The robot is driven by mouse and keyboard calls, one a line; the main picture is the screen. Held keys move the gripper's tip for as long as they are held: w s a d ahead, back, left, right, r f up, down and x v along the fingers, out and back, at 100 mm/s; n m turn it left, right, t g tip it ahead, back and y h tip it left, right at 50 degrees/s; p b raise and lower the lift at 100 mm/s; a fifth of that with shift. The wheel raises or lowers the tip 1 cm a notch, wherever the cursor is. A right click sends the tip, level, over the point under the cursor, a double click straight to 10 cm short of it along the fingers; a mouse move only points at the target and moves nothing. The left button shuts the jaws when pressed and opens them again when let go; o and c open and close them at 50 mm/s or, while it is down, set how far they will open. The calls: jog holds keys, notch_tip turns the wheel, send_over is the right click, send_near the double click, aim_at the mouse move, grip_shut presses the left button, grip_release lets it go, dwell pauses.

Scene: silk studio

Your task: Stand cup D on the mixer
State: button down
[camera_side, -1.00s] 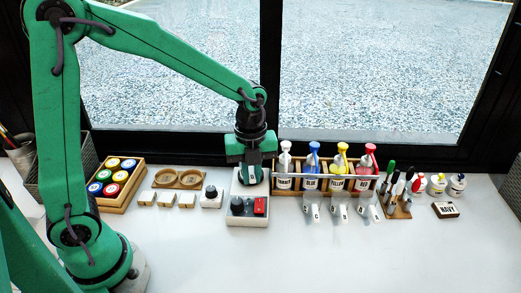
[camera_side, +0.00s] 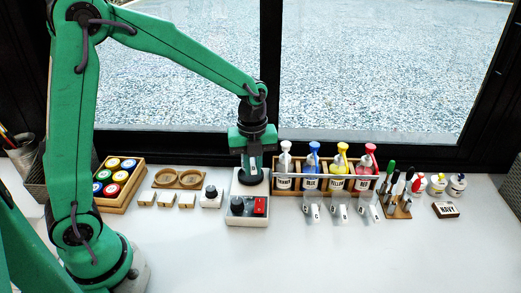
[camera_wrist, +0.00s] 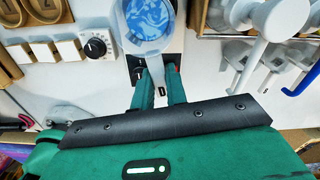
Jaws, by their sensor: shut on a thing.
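My gripper (camera_side: 252,170) is pointed down over the back of the mixer (camera_side: 247,217), a white box with a black knob and a red switch. My gripper also shows in the wrist view (camera_wrist: 163,90), with its fingers shut on the tab of cup D (camera_wrist: 161,91), which carries a small D. The clear cup holds a blue and white swirled liquid and looks roughly upright. In the side view the gripper hides most of the cup. The mixer's dark panel shows below the cup in the wrist view. I cannot tell whether the cup touches the mixer.
A wooden rack (camera_side: 325,187) of colour bottles stands close to the right of the mixer, with several clear cups (camera_side: 340,212) before it. A white dial box (camera_side: 211,197) and small blocks (camera_side: 166,199) are on the left. The front table (camera_side: 300,260) is clear.

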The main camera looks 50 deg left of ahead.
jog(key=shift+w+a+f, duration=0.1)
jog(key=shift+w+a, duration=0.15)
jog(key=shift+a, duration=0.05)
jog(key=shift+f, duration=1.3)
jog(key=shift+f, duration=0.45)
jog(key=c, duration=1.3)
grip_release()
jog(key=shift+c, duration=0.2)
jog(key=shift+r, duration=0.1)
jog(key=shift+r, duration=3.85)
